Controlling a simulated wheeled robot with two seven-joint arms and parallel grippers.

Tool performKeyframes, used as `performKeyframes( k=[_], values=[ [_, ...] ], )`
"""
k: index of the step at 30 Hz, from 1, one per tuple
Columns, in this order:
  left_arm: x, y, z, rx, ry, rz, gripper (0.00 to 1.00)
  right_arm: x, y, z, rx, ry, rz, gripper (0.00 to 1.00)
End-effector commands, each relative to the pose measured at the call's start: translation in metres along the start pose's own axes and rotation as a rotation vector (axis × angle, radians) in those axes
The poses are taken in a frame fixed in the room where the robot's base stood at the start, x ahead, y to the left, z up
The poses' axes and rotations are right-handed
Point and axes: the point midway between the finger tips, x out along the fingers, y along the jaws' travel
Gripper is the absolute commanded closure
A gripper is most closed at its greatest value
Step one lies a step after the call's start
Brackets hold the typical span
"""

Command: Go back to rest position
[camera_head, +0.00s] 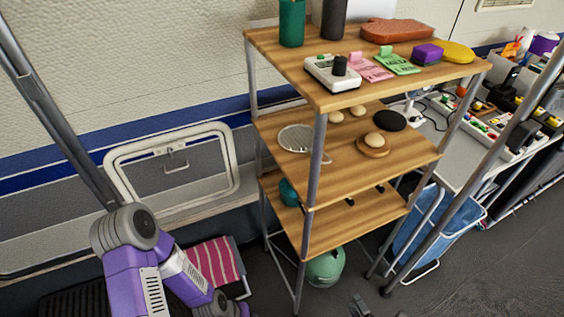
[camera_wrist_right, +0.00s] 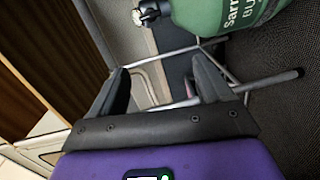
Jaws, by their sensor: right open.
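My right gripper (camera_wrist_right: 158,72) is open and empty in the right wrist view, its two dark fingers apart. It points at the metal frame low on the shelf, beside the green gas cylinder (camera_wrist_right: 228,12).
A wooden shelf rack (camera_head: 285,60) with metal posts stands in the middle, carrying bottles, a sponge and small items. A blue bin (camera_head: 440,225) and a cluttered side table stand right. A striped pink cloth (camera_head: 215,263) is near my left arm. Dark floor is clear at lower right.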

Motion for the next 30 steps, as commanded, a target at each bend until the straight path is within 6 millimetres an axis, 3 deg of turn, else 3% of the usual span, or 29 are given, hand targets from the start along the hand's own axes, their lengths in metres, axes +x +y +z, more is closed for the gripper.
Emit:
performKeyframes(
  k=[11,17,23,26,30],
  values=[
    [-0.015,0.006,0.001,0.000,-0.001,0.000,0.57,0.034,0.028,0.032,0.319,-0.179,-0.172,0.21],
    [-0.029,0.011,0.002,0.000,-0.001,0.000,0.57,0.059,0.062,0.032,0.668,-0.359,-0.311,0.21],
    [-0.044,0.017,0.002,0.000,-0.001,0.000,0.57,0.072,0.106,-0.010,1.087,-0.566,-0.461,0.21],
    [-0.051,0.019,0.003,0.000,-0.001,0.000,0.57,0.069,0.133,-0.046,1.290,-0.674,-0.546,0.21],
    [-0.061,0.023,0.003,0.000,-0.001,0.000,0.57,0.052,0.175,-0.109,1.547,-0.840,-0.682,0.21]
  ],
)
